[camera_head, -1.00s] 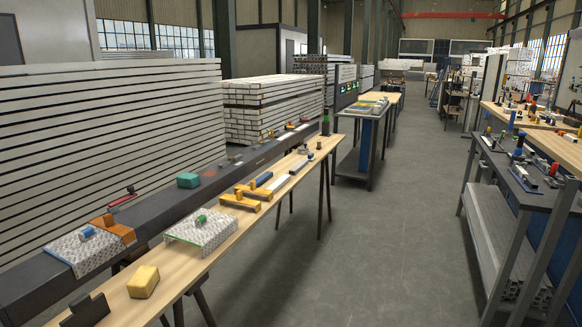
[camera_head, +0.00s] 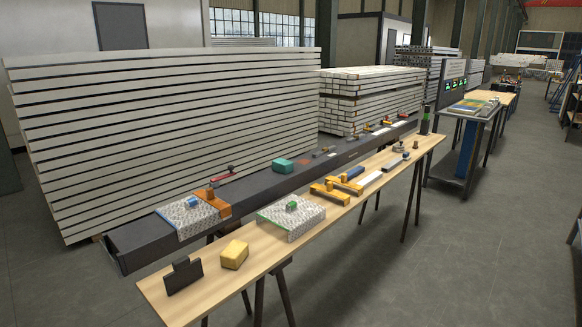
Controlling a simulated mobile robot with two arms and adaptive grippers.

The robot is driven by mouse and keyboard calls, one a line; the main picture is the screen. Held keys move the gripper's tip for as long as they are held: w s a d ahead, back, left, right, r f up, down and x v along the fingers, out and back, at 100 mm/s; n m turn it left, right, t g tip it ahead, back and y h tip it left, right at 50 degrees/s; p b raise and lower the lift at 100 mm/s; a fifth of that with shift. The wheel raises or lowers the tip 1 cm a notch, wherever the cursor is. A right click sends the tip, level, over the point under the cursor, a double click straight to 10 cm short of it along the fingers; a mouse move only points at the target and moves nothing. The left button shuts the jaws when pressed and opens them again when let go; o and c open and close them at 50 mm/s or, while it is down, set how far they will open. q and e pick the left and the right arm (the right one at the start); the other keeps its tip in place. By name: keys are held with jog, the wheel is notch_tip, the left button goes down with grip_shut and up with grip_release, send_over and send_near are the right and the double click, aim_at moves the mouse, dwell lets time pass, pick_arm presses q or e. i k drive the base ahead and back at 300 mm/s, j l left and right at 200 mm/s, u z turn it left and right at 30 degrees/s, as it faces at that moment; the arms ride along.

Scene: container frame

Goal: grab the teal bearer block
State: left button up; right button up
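The teal bearer block (camera_head: 283,166) is a small rounded block. It sits on top of the long dark beam (camera_head: 262,184), about midway along the part in view. A small orange-red patch lies on the beam just to its right. Neither of my grippers shows in the head view.
A wooden trestle table (camera_head: 331,212) runs along the near side of the beam. It carries a yellow block (camera_head: 235,254), a dark bracket (camera_head: 183,275), a speckled sheet (camera_head: 291,216) and yellow tools (camera_head: 330,193). Stacked pale bars (camera_head: 170,130) stand behind the beam. The grey floor at right is open.

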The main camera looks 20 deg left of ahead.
aim_at(285, 166)
jog(key=i+u, duration=0.15)
jog(key=u, duration=0.25)
jog(key=i+l+u, duration=0.1)
jog(key=u, duration=0.25)
jog(key=i+l+u, duration=0.1)
jog(key=u, duration=0.3)
jog(key=i+l+u, duration=0.15)
jog(key=u, duration=0.2)
